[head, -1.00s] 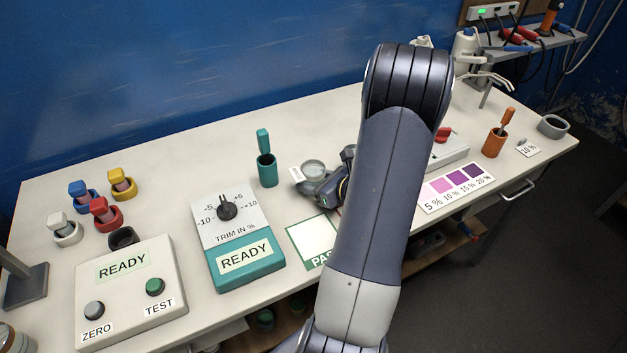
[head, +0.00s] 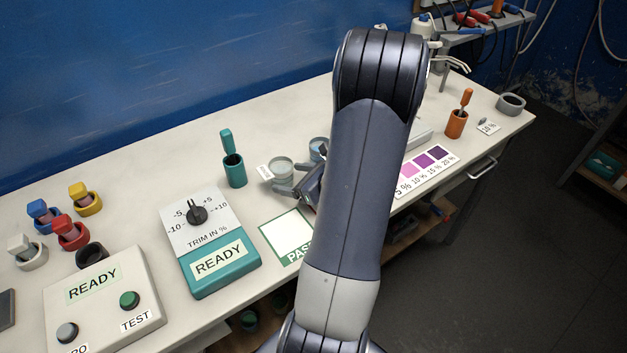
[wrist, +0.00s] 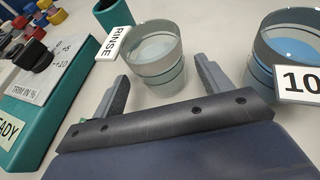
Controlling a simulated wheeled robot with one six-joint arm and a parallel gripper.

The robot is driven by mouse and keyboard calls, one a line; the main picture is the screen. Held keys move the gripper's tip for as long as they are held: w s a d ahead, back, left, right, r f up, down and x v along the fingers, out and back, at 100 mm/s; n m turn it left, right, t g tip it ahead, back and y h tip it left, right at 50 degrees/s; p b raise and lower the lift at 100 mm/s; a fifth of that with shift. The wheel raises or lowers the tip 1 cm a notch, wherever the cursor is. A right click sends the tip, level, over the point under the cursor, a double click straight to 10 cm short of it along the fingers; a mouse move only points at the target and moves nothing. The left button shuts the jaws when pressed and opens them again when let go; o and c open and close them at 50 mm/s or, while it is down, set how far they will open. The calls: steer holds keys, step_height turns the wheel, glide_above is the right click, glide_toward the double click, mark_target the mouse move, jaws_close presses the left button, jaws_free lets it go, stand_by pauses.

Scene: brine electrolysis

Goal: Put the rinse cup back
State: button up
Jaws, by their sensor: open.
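The rinse cup (head: 281,166) is a clear grey, round cup with a white RINSE tag, standing upright on the bench. In the wrist view the rinse cup (wrist: 153,48) looks pale inside and stands just ahead of my gripper. My gripper (wrist: 163,75) is open, with one finger on each side of the cup's lower near part. Gaps show between the fingers and the cup, and I cannot tell how far they reach around it. In the head view my gripper (head: 293,182) is low at the bench, partly hidden by my arm.
A cup of blue liquid (wrist: 290,48) with a "10" tag stands close to the right finger. A teal holder (head: 234,170) stands left of the rinse cup. The PASS card (head: 289,234) and trim box (head: 211,240) lie nearer. Bare bench lies behind the cups.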

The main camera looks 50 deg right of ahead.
steer(key=v, duration=0.8)
steer(key=shift+s, duration=0.15)
